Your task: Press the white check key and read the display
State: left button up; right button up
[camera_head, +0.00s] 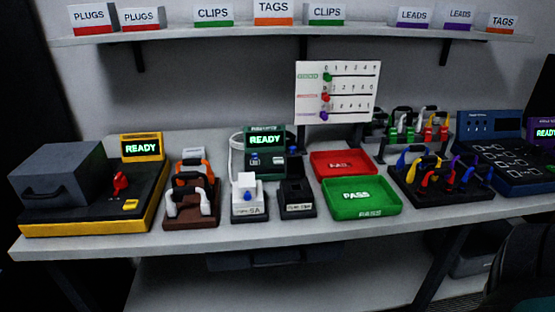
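No key can be made out for certain as the white check key. Three lit displays show. The yellow-framed display (142,148) on the left tester (90,215) reads READY in green. The green unit's display (265,141) at the middle back also reads READY. A display (545,133) at the right edge is partly cut off and seems to read READY. A white block (244,206) with a blue part and a label that looks like 5A stands in front of the green unit. Neither of my grippers is in view.
A red FAIL tray (330,158) and green PASS tray (386,204) are right of centre. A brown rack (190,218), dark stand (297,207), cable rack (438,213) and blue panel (497,126) crowd the bench. A labelled shelf (350,31) runs above; the bench's front strip is clear.

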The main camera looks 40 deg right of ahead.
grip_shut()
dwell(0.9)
